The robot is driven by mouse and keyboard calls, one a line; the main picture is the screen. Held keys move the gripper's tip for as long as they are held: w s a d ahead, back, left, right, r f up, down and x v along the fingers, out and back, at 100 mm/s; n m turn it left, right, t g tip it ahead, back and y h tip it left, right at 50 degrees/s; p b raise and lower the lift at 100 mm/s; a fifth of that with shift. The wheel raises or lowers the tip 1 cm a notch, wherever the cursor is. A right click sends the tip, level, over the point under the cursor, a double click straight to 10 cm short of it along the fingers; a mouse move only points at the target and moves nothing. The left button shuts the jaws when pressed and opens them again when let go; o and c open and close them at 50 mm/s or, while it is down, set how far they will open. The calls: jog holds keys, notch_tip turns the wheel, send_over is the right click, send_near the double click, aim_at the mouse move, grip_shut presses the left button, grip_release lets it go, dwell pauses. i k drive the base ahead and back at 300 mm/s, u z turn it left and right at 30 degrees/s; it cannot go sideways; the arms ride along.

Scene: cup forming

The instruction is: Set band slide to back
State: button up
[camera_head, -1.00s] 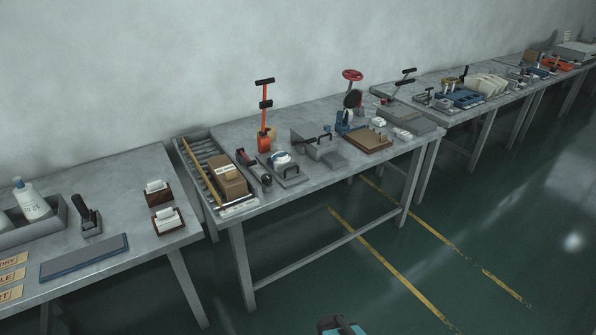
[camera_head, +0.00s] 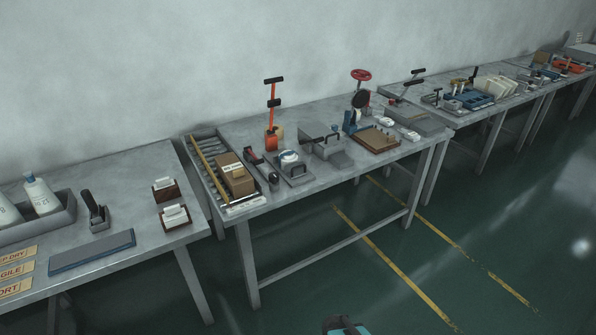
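I cannot tell for certain which part is the band slide. A brown carton (camera_head: 235,178) sits on a grey roller tray (camera_head: 200,150) at the left end of the middle table. A long yellow bar (camera_head: 208,170) lies along the tray, left of the carton. A tool with an orange upright and black handles (camera_head: 272,110) stands behind and right of the carton. A black-handled tool (camera_head: 254,160) lies between them. My gripper's fingers are not visible. Only a teal and black part, probably of my arm, shows at the bottom edge, well away from the tables.
The middle table (camera_head: 225,130) also bears a press with a red wheel (camera_head: 361,75) and a brown board (camera_head: 376,140). The left table (camera_head: 130,180) holds bottles, a blue-grey pad (camera_head: 92,251) and labels. The green floor (camera_head: 330,270) in front is clear, with yellow lines.

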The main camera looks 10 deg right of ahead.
aim_at(293, 170)
jog(key=k, duration=0.65)
jog(key=z, duration=0.35)
jog(key=i, duration=1.05)
jog(key=u, duration=0.5)
jog(key=i, duration=0.5)
